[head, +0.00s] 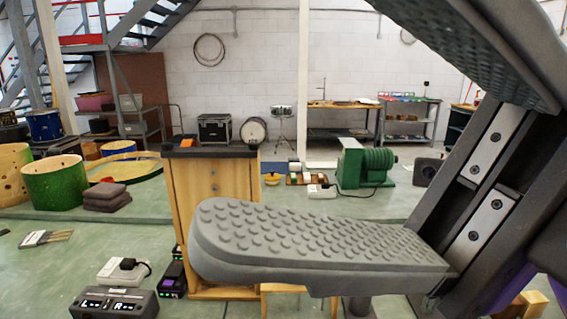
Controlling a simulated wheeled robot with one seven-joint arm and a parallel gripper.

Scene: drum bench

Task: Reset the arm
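My gripper (385,135) fills the right and lower middle of the head view, very close to the camera. One grey finger with a dimpled pad lies low across the middle, and the other finger is at the top right. The fingers are wide apart with nothing between them. The upper finger runs out of the frame, so its tip is hidden. Much of my arm is out of view.
A wooden cabinet (210,190) with a dark top stands behind the lower finger. Black boxes (114,303) lie at lower left. A green machine (366,163) stands behind.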

